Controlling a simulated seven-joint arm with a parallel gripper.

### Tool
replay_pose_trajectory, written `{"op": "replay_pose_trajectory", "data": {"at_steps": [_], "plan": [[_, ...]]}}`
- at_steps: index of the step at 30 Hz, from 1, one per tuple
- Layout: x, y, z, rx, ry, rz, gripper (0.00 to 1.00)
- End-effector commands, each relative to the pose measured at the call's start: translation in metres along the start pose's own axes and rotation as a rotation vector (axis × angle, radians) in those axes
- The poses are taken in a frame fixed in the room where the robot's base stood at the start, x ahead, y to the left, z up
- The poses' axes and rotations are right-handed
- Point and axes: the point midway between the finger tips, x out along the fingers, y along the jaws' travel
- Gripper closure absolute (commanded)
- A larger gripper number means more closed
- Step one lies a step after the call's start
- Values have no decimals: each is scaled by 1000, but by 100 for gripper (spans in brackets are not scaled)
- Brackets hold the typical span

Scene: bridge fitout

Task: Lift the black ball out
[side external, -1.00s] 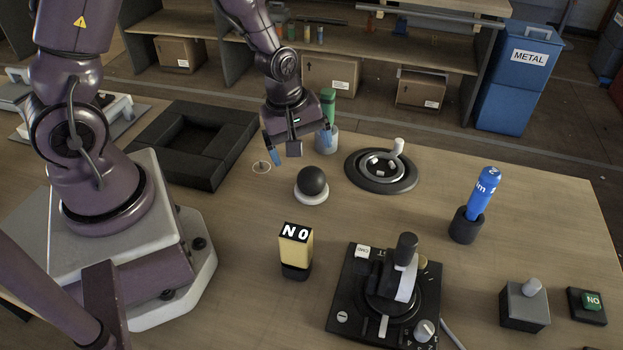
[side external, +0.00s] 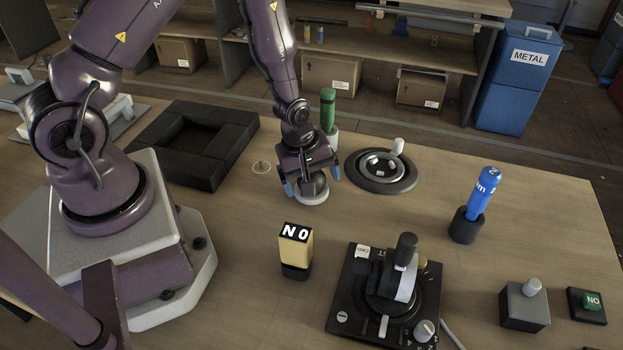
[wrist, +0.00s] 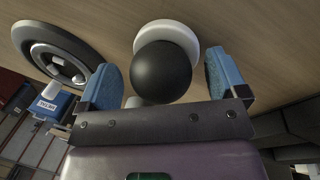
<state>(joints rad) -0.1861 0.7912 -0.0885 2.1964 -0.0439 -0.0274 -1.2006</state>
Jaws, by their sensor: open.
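The black ball (wrist: 161,72) sits in a white ring-shaped base (wrist: 176,30) on the table. In the side view the white base (side external: 313,198) shows, and the ball is mostly hidden behind my gripper. My gripper (side external: 312,185) is low over the ball, with its blue-tipped fingers apart. In the wrist view my gripper (wrist: 166,84) is open, with one blue finger on each side of the ball. I see a gap between each finger and the ball there.
A round black dial with a handle (side external: 366,184) stands close right of my gripper. A green cylinder in a holder (side external: 328,112) stands behind. The yellow NO block (side external: 296,247) and a lever panel (side external: 348,304) stand in front. A black tray (side external: 229,165) is at the left.

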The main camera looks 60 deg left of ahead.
Motion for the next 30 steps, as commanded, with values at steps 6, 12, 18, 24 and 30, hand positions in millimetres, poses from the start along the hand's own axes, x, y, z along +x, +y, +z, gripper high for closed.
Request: {"op": "replay_pose_trajectory", "data": {"at_steps": [6, 12, 18, 24, 30], "plan": [[0, 0, 0, 0, 0, 0, 41], [0, 0, 0, 0, 0, 0, 64], [-1, 0, 0, 0, 0, 0, 64], [-9, 3, -1, 0, 2, 3, 64], [-38, 9, -1, 1, 3, 7, 64]]}}
